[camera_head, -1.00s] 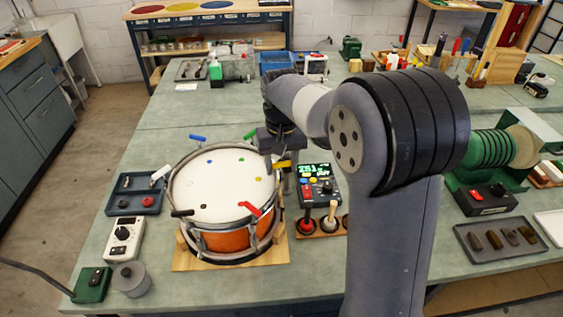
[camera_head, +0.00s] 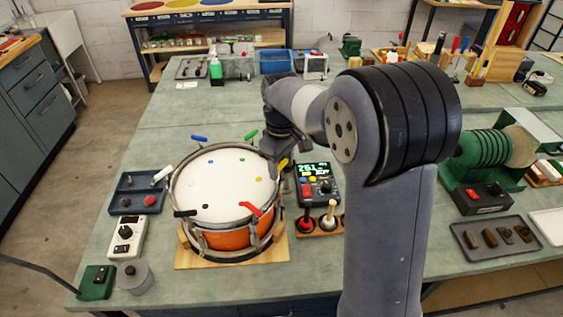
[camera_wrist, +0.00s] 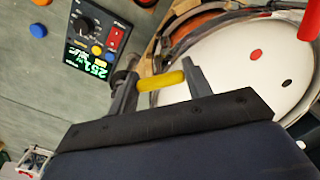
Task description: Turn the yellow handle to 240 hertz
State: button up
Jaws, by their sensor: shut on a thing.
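The drum (camera_head: 222,240) has an orange shell and a white head with coloured dots, and stands on a wooden base. Several coloured handles sit round its rim. The yellow handle (camera_head: 282,163) is at the right rim, and in the wrist view the yellow handle (camera_wrist: 161,82) lies between my two fingers. My gripper (camera_head: 277,158) is shut on it; its fingers also show in the wrist view (camera_wrist: 158,84). The meter (camera_head: 319,185) beside the drum has a green-lit display (camera_wrist: 88,60) that seems to read in the 250s or 260s; the digits are not sure.
A red handle (camera_head: 251,208), a black handle (camera_head: 184,213), a blue handle (camera_head: 199,138) and a green handle (camera_head: 250,135) stick out from the rim. Red and white sticks stand in a wooden holder (camera_head: 317,232) close by. A control box (camera_head: 126,236) is left of the drum.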

aim_at(281, 163)
jog(key=shift+n, duration=0.3)
jog(key=shift+c, duration=0.2)
jog(key=o, duration=1)
notch_tip(281, 163, up, 11)
jog(key=shift+b, duration=0.35)
jog(key=shift+f, duration=0.1)
notch_tip(281, 163, down, 11)
jog(key=shift+r+p, duration=0.1)
jog(key=shift+p, duration=0.25)
